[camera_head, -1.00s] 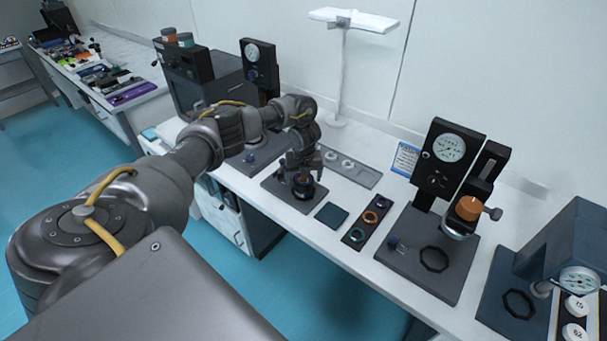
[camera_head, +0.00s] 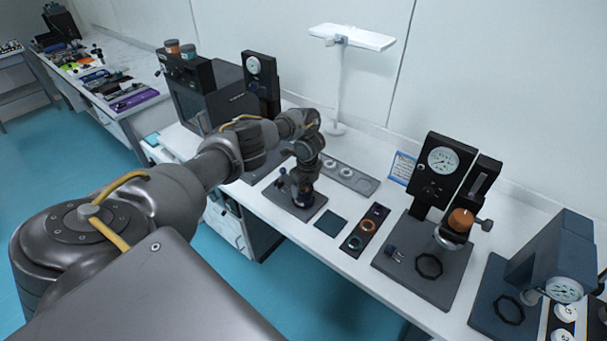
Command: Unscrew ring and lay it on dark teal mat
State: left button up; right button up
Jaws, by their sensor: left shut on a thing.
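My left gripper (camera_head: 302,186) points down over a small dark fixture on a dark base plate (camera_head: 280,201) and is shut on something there. The ring is hidden or too small to make out between the fingers; a dark round part shows just under them. The dark teal mat (camera_head: 330,222) lies flat and bare on the white table, just right of the base plate. My right gripper is not in view.
A black tray with coloured rings (camera_head: 364,228) lies right of the mat. A gauge stand with an orange knob (camera_head: 460,220) stands further right. A grey tray with pale rings (camera_head: 346,175) lies behind. A white lamp (camera_head: 340,90) rises at the back.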

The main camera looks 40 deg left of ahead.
aim_at(303, 188)
pick_arm(q)
jog(key=shift+a+r+p, duration=0.1)
jog(key=shift+r+p, duration=0.55)
jog(key=shift+r, duration=1.85)
jog(key=w+d+r+n+b, duration=0.1)
jog(key=d+r+n+b, duration=0.25)
jog(key=d, duration=0.65)
jog(key=w+d+r+n+b, duration=0.15)
jog(key=d+b, duration=0.35)
jog(key=d, duration=0.5)
jog(key=s+d+n+b, duration=0.1)
jog(key=s+n+b, duration=0.2)
jog(key=s, duration=0.6)
jog(key=s+d+n+g+b, duration=0.1)
jog(key=s+d+n+b, duration=0.1)
jog(key=s+n, duration=0.3)
jog(key=s+b, duration=0.1)
jog(key=s, duration=0.2)
jog(key=shift+s+d+f+h, duration=0.25)
jog(key=shift+s+f+h, duration=0.05)
jog(key=shift+s+h, duration=0.1)
